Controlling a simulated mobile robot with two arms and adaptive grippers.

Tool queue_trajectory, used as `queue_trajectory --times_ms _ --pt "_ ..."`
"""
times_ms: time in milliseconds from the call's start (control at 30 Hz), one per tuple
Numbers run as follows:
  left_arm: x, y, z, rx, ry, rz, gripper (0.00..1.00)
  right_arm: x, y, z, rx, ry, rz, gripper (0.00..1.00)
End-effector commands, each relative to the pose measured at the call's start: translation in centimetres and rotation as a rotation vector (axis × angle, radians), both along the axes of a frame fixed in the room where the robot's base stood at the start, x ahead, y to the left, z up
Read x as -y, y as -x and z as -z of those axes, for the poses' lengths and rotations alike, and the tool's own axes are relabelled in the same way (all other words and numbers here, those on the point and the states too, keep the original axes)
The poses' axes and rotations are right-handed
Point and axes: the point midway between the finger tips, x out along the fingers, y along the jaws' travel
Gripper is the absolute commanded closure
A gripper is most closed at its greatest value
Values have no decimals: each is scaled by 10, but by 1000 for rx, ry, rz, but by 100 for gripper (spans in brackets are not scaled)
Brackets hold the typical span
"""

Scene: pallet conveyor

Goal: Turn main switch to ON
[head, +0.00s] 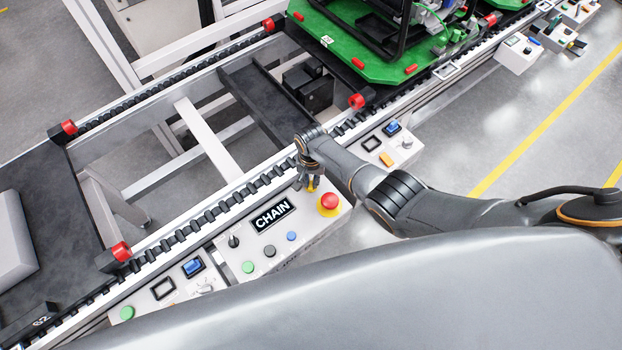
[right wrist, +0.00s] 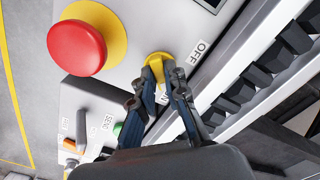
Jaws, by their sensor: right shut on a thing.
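The main switch is a small yellow rotary knob (right wrist: 156,60) on the white CHAIN control panel (head: 240,243). An OFF label lies to its right in the right wrist view, and another label below it is partly covered by my fingers. My right gripper (right wrist: 163,72) is shut on the knob, with its fingers on either side of it. In the head view my right gripper (head: 310,184) is at the panel's upper corner, over the yellow switch. Which label the knob points to cannot be told. My left gripper is not in view.
A red emergency-stop button (head: 329,202) on a yellow base sits close beside the switch. It also shows large in the right wrist view (right wrist: 76,48). The conveyor rail (head: 225,205) runs just behind the panel. A green pallet (head: 345,50) stands on the conveyor at the back.

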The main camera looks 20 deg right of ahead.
Motion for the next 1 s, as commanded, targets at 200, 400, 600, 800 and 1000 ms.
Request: queue_trajectory --times_ms 200,400,600,800,1000 --pt "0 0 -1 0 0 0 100 0 -1 -1 3 0 18 100" --pt "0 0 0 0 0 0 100 0 -2 -1 4 1 18 100" --pt "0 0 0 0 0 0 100 0 -2 -1 3 0 18 65" --pt "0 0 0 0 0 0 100 0 -1 -1 2 0 17 64" --pt "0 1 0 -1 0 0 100 0 -1 -3 3 -1 16 64"
